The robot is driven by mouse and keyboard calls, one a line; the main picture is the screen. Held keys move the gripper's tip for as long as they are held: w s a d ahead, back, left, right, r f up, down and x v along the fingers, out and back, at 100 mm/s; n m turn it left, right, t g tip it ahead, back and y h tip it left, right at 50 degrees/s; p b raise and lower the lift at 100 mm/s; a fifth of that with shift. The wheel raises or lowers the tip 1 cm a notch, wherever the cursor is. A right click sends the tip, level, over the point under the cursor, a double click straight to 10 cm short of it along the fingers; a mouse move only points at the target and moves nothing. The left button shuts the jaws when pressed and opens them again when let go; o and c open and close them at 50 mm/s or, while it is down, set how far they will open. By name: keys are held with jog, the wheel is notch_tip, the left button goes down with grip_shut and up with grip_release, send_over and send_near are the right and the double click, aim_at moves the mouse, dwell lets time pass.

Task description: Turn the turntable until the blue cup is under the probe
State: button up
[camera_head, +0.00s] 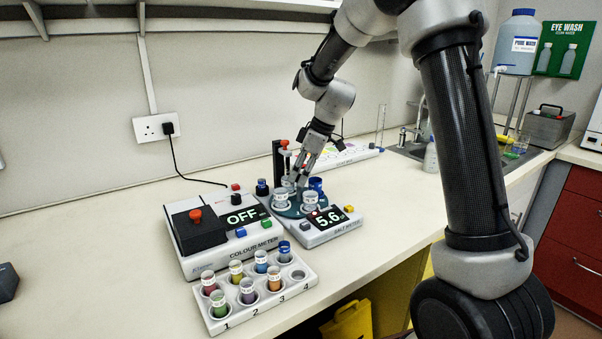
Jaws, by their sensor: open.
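The turntable (291,213) is a round teal disc on the salt meter (325,224). Several cups stand on it, mostly pale or clear ones such as the front cup (311,201). The blue cup (316,186) stands at the disc's back right. A dark upright post (277,163) with a red-topped part (284,144) beside it rises behind the disc's left side; I cannot make out the probe's tip. My gripper (301,182) is open, pointing down over the disc among the cups, left of the blue cup. I cannot tell whether it touches anything.
The colour meter (219,255), showing OFF, stands at the left. A white rack (255,307) in front holds several coloured vials. A power socket (157,127) with a black cable is on the wall. A white panel (350,154) lies behind.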

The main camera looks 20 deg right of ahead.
grip_shut()
jog(key=shift+n, duration=0.4)
jog(key=shift+w+n+g, duration=0.15)
jog(key=shift+n+g, duration=0.5)
jog(key=shift+n, duration=0.9)
jog(key=shift+w+n+g, duration=0.1)
jog(key=shift+n+g, duration=0.55)
jog(key=shift+n, duration=0.9)
jog(key=shift+w+n+g, duration=0.1)
jog(key=shift+n+g, duration=0.8)
jog(key=shift+n, duration=1.6)
jog(key=shift+n+h, duration=0.3)
jog(key=shift+n, duration=0.5)
grip_release()
